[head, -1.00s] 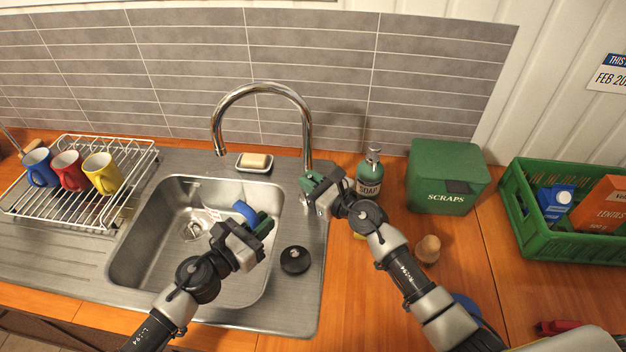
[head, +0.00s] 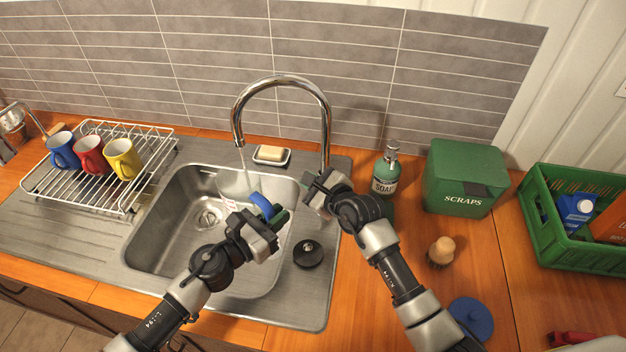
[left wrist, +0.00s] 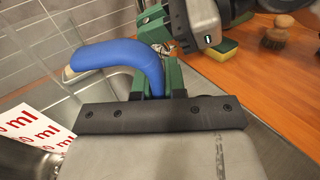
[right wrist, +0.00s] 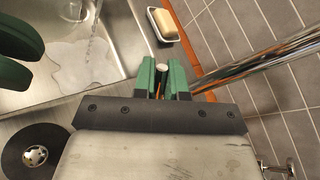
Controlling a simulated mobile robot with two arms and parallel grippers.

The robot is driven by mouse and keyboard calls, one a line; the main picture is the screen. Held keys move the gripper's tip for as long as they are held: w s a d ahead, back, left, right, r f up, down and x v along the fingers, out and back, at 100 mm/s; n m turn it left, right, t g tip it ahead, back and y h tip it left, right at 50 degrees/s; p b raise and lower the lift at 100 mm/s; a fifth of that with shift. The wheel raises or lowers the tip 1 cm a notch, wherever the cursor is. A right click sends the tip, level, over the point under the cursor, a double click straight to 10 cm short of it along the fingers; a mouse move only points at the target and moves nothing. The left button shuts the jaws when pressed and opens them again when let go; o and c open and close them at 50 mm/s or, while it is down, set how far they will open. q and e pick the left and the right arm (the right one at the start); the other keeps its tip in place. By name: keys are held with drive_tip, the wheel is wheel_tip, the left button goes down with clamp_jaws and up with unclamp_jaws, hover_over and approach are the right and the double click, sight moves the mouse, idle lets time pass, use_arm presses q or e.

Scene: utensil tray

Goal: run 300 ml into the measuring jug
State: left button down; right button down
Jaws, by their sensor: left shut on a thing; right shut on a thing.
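The clear measuring jug with red ml marks (left wrist: 32,128) is held over the sink by its blue handle (head: 262,204). My left gripper (head: 277,217) is shut on that handle, which shows large in the left wrist view (left wrist: 120,54). The chrome tap (head: 284,80) arches over the sink, and a thin stream of water (head: 245,172) falls from its spout toward the jug. My right gripper (head: 318,190) is shut on the small tap lever (right wrist: 161,68) at the tap's base. The water level in the jug cannot be read.
The steel sink (head: 150,237) lies below. A black plug (head: 308,254) and a soap dish (head: 272,161) are near it. A soap bottle (head: 386,172), green scraps bin (head: 465,178) and brush (head: 441,252) stand right. A rack (head: 98,202) with mugs stands left.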

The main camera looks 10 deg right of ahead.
idle(0.3)
drive_tip(key=c, duration=1.2)
unclamp_jaws()
drive_tip(key=v, duration=1.2)
